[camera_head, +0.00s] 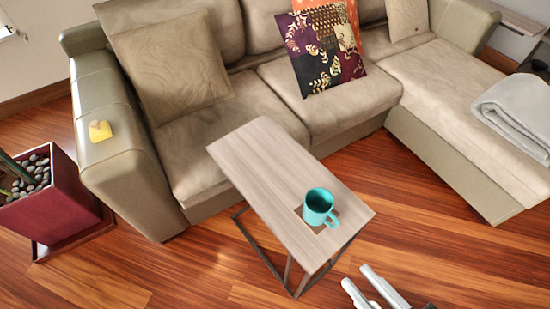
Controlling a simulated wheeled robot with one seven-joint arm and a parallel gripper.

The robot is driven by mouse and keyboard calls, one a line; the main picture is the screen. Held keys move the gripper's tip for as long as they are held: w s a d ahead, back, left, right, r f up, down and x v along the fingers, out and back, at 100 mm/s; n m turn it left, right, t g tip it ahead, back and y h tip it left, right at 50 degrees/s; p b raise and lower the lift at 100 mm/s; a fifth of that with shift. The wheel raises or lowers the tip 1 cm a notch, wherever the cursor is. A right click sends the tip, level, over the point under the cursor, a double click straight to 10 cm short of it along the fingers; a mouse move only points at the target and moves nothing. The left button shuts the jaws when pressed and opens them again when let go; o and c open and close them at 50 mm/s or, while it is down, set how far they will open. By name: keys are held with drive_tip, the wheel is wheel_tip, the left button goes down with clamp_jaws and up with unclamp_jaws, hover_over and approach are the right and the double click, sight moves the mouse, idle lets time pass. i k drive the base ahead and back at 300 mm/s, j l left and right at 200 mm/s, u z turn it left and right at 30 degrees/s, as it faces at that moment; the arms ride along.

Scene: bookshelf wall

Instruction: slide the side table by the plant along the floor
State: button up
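The side table (268,178) stands in front of the sofa, with a pale wood-grain top and a thin dark metal frame on the floor. A teal mug (318,206) sits on a brown square coaster (304,220) near the table's front right end. The plant stands in a dark red square pot (62,205) with grey stones at the far left; only part of its green stem (14,166) shows. My gripper (357,277) is at the bottom edge, right of the table's front legs. Its two pale fingers are apart with nothing seen between them.
The beige sofa (270,75) runs behind the table, with its chaise (460,140) at the right. A yellow object (99,131) lies on the sofa's left arm. Wood floor (175,270) is clear between pot and table and right of the table.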

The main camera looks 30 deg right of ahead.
sight(274, 174)
drive_tip(key=k+l, duration=0.5)
drive_tip(key=k, duration=0.15)
drive_tip(key=l+z, duration=0.25)
drive_tip(key=l, duration=0.25)
drive_tip(key=i+l+z, duration=0.25)
drive_tip(key=l, duration=0.2)
drive_tip(key=k+l, duration=0.05)
drive_tip(key=k, duration=0.05)
